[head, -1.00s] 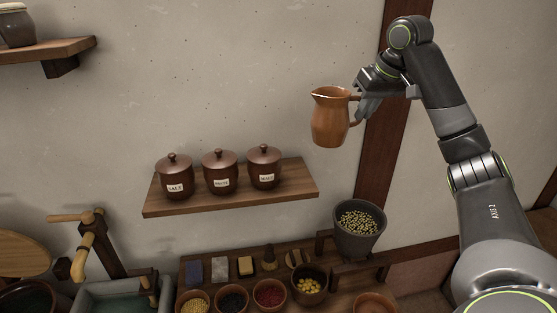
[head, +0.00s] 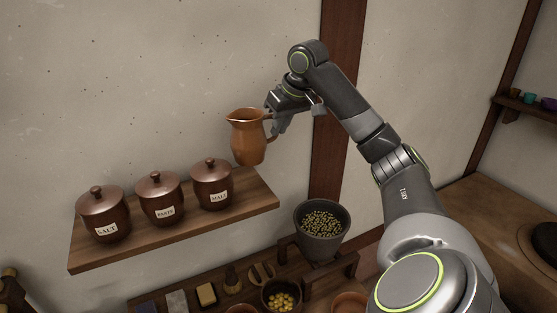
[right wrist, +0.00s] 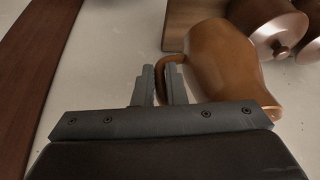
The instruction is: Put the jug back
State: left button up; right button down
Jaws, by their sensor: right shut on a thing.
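The orange-brown jug (head: 247,140) is upright at the right end of the wooden shelf (head: 256,196), right of the lidded jars. Its base appears level with the shelf's back right corner; I cannot tell if it touches the board. My right gripper (head: 277,125) is shut on the jug's handle, at the jug's right side. In the right wrist view the fingers (right wrist: 158,78) are at the handle loop, and the jug body (right wrist: 222,62) is right of them. My left gripper is out of view.
Jars marked salt (head: 104,216), an unclear word (head: 161,198) and malt (head: 212,186) fill the shelf's left and middle. The shelf's right end is bare. A dark hopper of grain (head: 322,232) stands below right. A dark wooden post (head: 338,60) runs up the wall behind my arm.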

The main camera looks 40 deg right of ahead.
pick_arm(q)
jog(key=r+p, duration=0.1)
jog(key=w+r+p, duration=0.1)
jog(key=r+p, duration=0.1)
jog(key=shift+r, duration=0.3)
pick_arm(e)
notch_tip(320, 180, down, 9)
jog(key=shift+s, duration=0.15)
jog(key=shift+f, duration=0.1)
jog(key=c, duration=1.5)
grip_release()
